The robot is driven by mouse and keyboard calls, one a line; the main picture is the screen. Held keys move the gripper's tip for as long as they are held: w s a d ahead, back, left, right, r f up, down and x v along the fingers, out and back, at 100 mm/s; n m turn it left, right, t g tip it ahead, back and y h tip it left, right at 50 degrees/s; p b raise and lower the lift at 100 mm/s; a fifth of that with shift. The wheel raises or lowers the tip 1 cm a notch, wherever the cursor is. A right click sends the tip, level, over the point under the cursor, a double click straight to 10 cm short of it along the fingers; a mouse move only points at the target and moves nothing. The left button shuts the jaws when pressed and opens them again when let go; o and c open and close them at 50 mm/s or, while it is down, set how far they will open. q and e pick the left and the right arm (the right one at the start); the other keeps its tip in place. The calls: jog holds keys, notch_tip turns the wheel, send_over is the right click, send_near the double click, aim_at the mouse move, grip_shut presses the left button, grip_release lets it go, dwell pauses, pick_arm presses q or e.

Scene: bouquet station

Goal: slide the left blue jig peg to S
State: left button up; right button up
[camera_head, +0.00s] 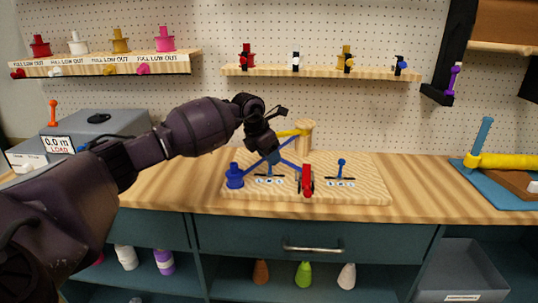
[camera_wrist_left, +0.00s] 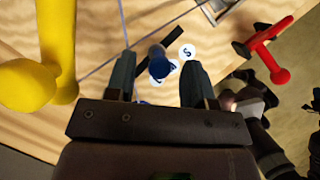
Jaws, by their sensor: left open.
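The left blue jig peg (camera_wrist_left: 157,62) stands upright between the fingers of my left gripper (camera_wrist_left: 157,82) in the left wrist view. The jaws are apart, one finger on each side of the peg, and I see no clear contact. A round white S label (camera_wrist_left: 187,51) lies just right of the peg; other labels beside it are partly hidden. In the head view my left gripper (camera_head: 271,160) points down over the left slot labels (camera_head: 269,180) and largely hides the peg. The right blue peg (camera_head: 341,164) stands over its own labelled slot. My right gripper is not in view.
The wooden jig board (camera_head: 372,185) holds a blue spool (camera_head: 234,177), a red clamp-like part (camera_head: 307,181), and a wooden post (camera_head: 305,133) with a yellow arm (camera_head: 289,133). A grey box (camera_head: 97,128) stands left.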

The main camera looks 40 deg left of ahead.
pick_arm(q)
grip_shut()
jog(key=shift+w+d, duration=0.25)
jog(key=shift+d, duration=0.15)
jog(key=shift+w+d, duration=0.3)
jog(key=shift+d, duration=0.2)
jog(key=shift+w+d, duration=0.25)
jog(key=shift+d, duration=0.3)
grip_release()
jog(key=shift+w+d, duration=0.15)
